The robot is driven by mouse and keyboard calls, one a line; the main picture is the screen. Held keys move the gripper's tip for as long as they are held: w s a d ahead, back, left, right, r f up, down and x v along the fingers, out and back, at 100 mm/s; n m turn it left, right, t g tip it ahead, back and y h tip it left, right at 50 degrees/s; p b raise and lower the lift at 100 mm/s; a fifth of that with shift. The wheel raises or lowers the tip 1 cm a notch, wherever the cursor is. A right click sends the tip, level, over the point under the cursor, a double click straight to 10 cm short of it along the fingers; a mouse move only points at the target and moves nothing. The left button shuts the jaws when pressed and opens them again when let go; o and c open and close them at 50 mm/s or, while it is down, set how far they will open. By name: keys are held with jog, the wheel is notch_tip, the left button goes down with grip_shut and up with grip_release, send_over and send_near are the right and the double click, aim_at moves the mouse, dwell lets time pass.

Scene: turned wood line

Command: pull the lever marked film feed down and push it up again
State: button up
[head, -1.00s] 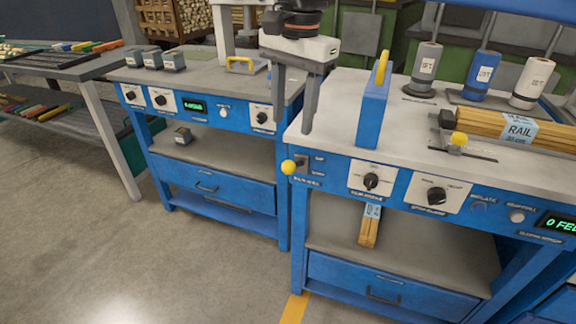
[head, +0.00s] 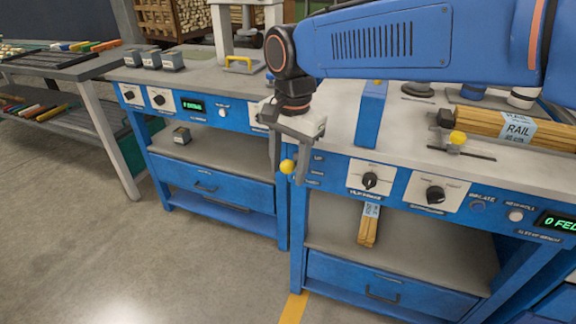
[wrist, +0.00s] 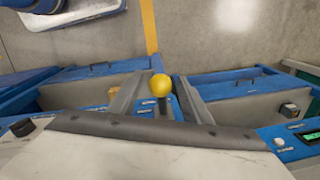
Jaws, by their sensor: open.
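A lever with a yellow ball knob (head: 287,166) sticks out from the left end of the blue front panel of the right bench. A label reading UP stands beside it; its name marking is too small to read. My gripper (head: 287,173) is open, pointing down in front of the panel, with a finger on each side of the knob. In the wrist view the yellow knob (wrist: 160,85) shows between the two grey fingers (wrist: 160,77), apart from both. The lever's slot is mostly hidden by my gripper in the head view.
Two dials (head: 370,181) (head: 435,194) sit right of the lever on the same panel. A blue upright block (head: 371,112) and timber marked RAIL (head: 515,128) are on the bench top. A second blue bench (head: 210,186) stands left, with a narrow gap between.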

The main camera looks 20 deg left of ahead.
grip_shut()
notch_tip(320, 180, down, 12)
jog(key=t, duration=0.9)
jog(key=shift+h, duration=0.3)
dwell(0.5)
dwell(0.4)
